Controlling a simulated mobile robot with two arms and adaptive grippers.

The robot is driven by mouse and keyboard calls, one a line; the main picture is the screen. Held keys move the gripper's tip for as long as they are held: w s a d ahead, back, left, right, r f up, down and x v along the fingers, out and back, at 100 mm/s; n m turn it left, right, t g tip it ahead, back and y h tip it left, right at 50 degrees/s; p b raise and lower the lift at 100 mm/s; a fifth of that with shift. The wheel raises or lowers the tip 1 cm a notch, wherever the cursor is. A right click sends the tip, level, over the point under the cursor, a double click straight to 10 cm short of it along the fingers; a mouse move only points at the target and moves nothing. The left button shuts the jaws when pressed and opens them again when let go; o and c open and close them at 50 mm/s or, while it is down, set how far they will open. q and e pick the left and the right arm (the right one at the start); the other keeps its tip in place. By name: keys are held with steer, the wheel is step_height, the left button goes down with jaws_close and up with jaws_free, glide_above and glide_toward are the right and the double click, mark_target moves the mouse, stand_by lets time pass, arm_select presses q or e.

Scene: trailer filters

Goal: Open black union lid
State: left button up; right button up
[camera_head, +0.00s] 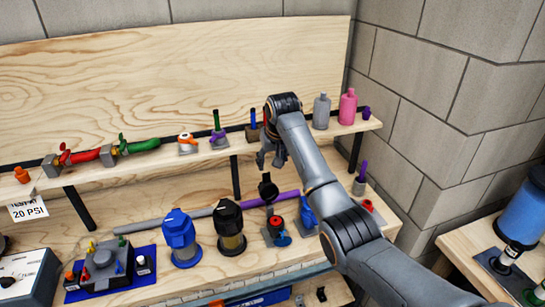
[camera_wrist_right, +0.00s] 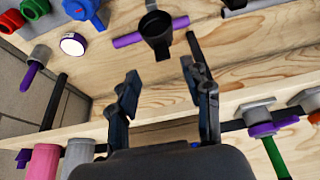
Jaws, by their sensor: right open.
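A black round cup-shaped part (camera_head: 267,187) stands in front of the purple pipe on the lower wooden shelf. In the right wrist view the black part (camera_wrist_right: 157,38) shows a round hollow top and lies just beyond the fingertips. I cannot tell for sure whether it is the union lid. My right gripper (camera_head: 270,161) is open and empty, above and behind the black part in the head view. Its two fingers (camera_wrist_right: 161,78) are spread wide in the wrist view, with nothing between them. My left gripper is not in view.
A black-topped filter (camera_head: 229,224) and a blue filter (camera_head: 180,238) stand left of the black part. A red-and-blue valve (camera_head: 277,230) stands just below it in the picture. The upper shelf holds a grey bottle (camera_head: 321,111) and a pink bottle (camera_head: 347,107) near my arm.

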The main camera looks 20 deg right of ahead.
steer(key=shift+v, duration=1.05)
steer(key=shift+c, duration=0.2)
